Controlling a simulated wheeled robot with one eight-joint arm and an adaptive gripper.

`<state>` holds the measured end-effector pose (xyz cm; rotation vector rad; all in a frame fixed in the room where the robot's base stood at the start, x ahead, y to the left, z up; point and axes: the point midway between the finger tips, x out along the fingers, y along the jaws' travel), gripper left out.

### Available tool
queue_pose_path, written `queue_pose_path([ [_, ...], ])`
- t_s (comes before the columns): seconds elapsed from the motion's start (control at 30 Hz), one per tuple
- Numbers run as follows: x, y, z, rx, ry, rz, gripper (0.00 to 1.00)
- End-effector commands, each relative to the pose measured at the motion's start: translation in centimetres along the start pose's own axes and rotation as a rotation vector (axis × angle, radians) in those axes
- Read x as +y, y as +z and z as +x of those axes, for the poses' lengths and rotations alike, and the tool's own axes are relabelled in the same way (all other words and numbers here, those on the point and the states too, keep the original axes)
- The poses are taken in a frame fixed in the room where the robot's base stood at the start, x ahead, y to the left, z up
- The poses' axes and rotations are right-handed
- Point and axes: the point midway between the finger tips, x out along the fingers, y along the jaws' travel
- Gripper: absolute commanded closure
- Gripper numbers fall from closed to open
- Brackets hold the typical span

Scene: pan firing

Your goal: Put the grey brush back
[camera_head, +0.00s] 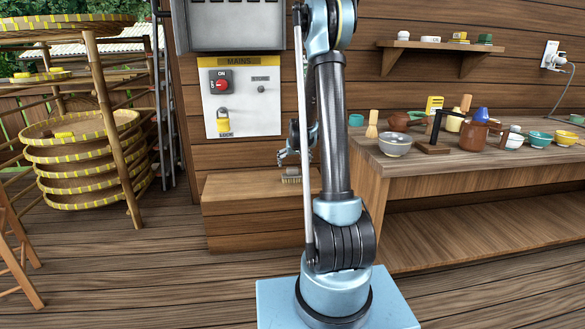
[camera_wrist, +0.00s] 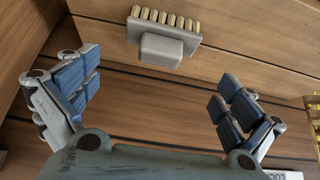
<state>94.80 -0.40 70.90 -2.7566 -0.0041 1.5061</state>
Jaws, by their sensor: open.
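The grey brush (camera_wrist: 162,47) has a pale grey body, a raised block on its back and a row of cream bristles. It lies on wood near the top middle of the wrist view. In the head view the brush (camera_head: 291,177) is small, on the low wooden box (camera_head: 240,208) and partly beside my arm. My gripper (camera_wrist: 153,88) is open and empty, its blue-padded fingers spread wide to either side. The brush is ahead of the fingers, apart from them. In the head view my gripper (camera_head: 287,157) is just above the brush, partly hidden by my arm.
A mains panel (camera_head: 240,95) with a red switch and yellow padlock is on the wall above the box. The workbench (camera_head: 480,160) with bowls and pots stands right. Stacked round trays (camera_head: 80,160) stand left. The floor in front of the box is clear.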

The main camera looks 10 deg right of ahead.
Motion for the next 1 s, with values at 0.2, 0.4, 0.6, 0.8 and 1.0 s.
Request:
queue_pose_path([
  [0.2, 0.0, 0.3, -1.5, -0.005, 0.000, -0.001, 0.00],
  [0.4, -0.1, 2.2, -6.3, -0.037, 0.000, -0.003, 0.00],
  [0.6, -0.1, 5.2, -11.8, -0.078, 0.000, -0.005, 0.00],
  [0.8, -0.2, 8.9, -16.8, -0.118, 0.000, -0.007, 0.00],
  [1.0, -0.2, 13.1, -21.1, -0.160, 0.000, -0.009, 0.00],
])
